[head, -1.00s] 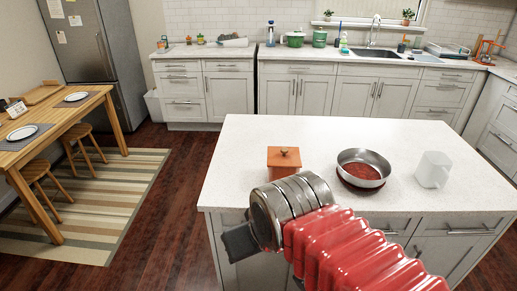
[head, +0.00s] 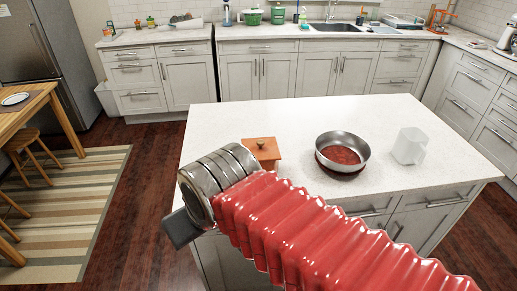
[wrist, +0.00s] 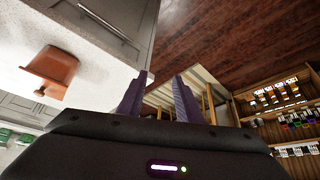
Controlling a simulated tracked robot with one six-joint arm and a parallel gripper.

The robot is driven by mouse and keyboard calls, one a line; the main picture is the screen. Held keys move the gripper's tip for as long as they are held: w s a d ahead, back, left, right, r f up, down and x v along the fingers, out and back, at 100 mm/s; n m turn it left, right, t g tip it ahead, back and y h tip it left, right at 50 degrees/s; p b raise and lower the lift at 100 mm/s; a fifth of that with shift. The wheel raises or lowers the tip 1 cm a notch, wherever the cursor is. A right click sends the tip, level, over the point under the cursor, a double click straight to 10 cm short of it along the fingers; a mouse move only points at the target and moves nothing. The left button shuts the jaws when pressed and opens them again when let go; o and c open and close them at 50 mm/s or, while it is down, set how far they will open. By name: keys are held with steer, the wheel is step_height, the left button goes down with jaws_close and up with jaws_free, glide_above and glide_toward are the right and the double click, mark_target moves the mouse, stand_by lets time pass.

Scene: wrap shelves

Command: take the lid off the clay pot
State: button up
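The clay pot (head: 266,160) is a small orange-brown, square-sided pot with its flat lid (head: 262,148) on top and a small knob. It stands on the white island, partly hidden in the head view by my red-sleeved arm. In the wrist view the pot (wrist: 45,76) appears upside down at the left, its knob pointing down in the picture. My gripper (wrist: 160,82) has its two fingers apart with nothing between them. It is off the island's edge, to one side of the pot and not touching it.
A metal pan (head: 342,150) and a white mug-like vessel (head: 409,146) stand on the island (head: 290,115) right of the pot. Wooden shelves with small items (wrist: 275,95) show in the wrist view. Dark wooden floor (head: 150,190) is clear left of the island.

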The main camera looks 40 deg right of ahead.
steer(key=shift+o, duration=1.4)
steer(key=shift+w+d+r, duration=0.25)
steer(key=shift+d, duration=0.05)
steer(key=o, duration=0.9)
steer(key=w+d+r+m, duration=0.1)
steer(key=w+d, duration=0.1)
steer(key=d, duration=0.1)
steer(key=w+d+r+m+h, duration=0.1)
steer(key=w+d+r, duration=0.1)
steer(key=d, duration=0.2)
steer(key=w+d+r+m, duration=0.1)
steer(key=w+d+r, duration=0.1)
steer(key=w+d, duration=0.1)
steer(key=shift+w+d+r+m+g+h, duration=0.1)
steer(key=shift+d+m+g+h, duration=0.1)
steer(key=shift+d, duration=0.15)
steer(key=shift+d+r+m+g+h, duration=0.1)
steer(key=shift+d+g, duration=0.1)
steer(key=shift+d, duration=0.1)
steer(key=o, duration=0.5)
steer(key=w+d+r+m+g+h, duration=0.1)
steer(key=w+d+r+m, duration=0.1)
steer(key=d, duration=1.4)
steer(key=shift+w+r+m, duration=0.15)
steer(key=shift+w+m, duration=0.35)
steer(key=shift+m, duration=0.2)
glide_toward(261, 145)
steer(key=x, duration=0.4)
steer(key=shift+f, duration=0.35)
steer(key=shift+x, duration=2.65)
